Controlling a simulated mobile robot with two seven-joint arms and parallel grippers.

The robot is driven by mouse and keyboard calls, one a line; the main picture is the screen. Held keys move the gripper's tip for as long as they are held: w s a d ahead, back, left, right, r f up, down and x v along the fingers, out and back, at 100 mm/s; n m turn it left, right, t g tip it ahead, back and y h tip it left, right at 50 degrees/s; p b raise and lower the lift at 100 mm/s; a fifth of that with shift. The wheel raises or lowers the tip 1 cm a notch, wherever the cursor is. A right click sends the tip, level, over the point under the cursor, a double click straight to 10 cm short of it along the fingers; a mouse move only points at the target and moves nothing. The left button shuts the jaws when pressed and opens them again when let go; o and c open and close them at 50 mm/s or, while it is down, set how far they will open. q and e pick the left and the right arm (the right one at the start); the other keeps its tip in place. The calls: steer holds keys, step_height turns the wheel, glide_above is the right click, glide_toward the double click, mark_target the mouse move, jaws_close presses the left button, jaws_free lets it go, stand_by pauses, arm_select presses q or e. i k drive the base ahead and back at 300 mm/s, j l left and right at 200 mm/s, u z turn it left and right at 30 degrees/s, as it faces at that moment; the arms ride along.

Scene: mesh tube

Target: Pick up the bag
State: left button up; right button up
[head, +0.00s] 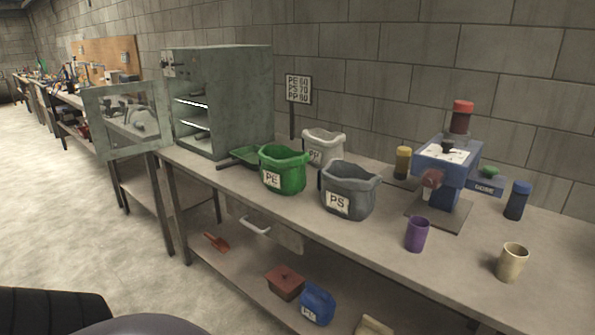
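Three open-topped bags stand upright close together on the workbench (400,268) in the head view. The green bag (283,172) is labelled PE. The dark grey bag (348,195) is labelled PS and stands to its right. The pale bag (324,147) stands behind them, its label partly hidden. What the bags hold cannot be made out. Neither of my grippers shows in the view.
A grey cabinet (235,100) with its glazed door (128,119) swung open stands left of the bags. A blue machine (448,165), a purple cup (417,234) and a beige cup (511,263) stand to the right. A lower shelf holds a blue container (317,302) and a reddish box (285,282).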

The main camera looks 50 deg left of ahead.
mark_target(281, 169)
steer(key=j+z, duration=0.2)
steer(key=j, duration=0.3)
steer(key=j+z, duration=0.2)
steer(key=j, duration=0.3)
steer(key=k+j+z, duration=0.2)
steer(key=j, duration=0.3)
steer(key=k+j, duration=0.1)
steer(key=j, duration=0.35)
steer(key=k+j, duration=0.1)
steer(key=j, duration=0.35)
steer(key=j+z, duration=0.1)
steer(key=j, duration=0.35)
steer(key=k+j, duration=0.15)
steer(key=j, duration=0.3)
steer(key=k+j, duration=0.15)
steer(key=j, duration=0.3)
steer(key=i+z, duration=0.05)
